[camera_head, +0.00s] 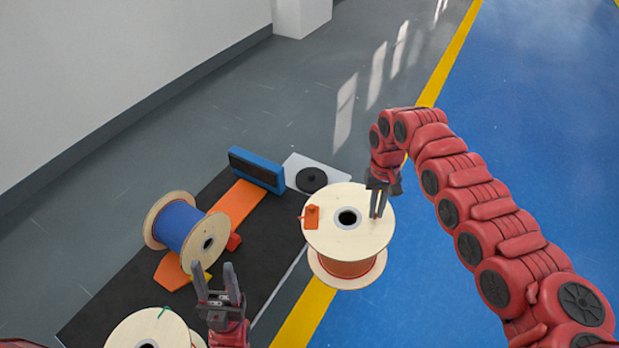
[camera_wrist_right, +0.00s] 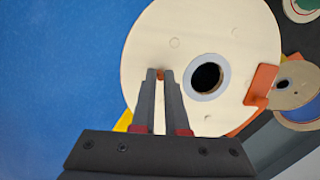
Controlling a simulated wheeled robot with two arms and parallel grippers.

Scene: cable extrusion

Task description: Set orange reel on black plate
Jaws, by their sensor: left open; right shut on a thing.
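The orange reel (camera_head: 347,230) has pale wooden flanges, orange cable between them and a dark centre hole; it is upright, flange facing up. My right gripper (camera_head: 377,214) is shut on the top flange of the orange reel, off the centre hole. In the right wrist view my right gripper's fingers (camera_wrist_right: 160,75) reach over the pale flange (camera_wrist_right: 180,40) and their tips meet a small orange-brown spot. The round black plate (camera_head: 312,180) lies on a white base, behind and left of the reel. My left gripper (camera_head: 216,268) is open and empty at the lower left.
A blue reel (camera_head: 178,226) lies on its side on an orange stand on the black mat (camera_head: 110,301). Another reel (camera_head: 150,330) is at the bottom left. A blue box (camera_head: 257,170) stands left of the plate. Blue floor on the right is clear.

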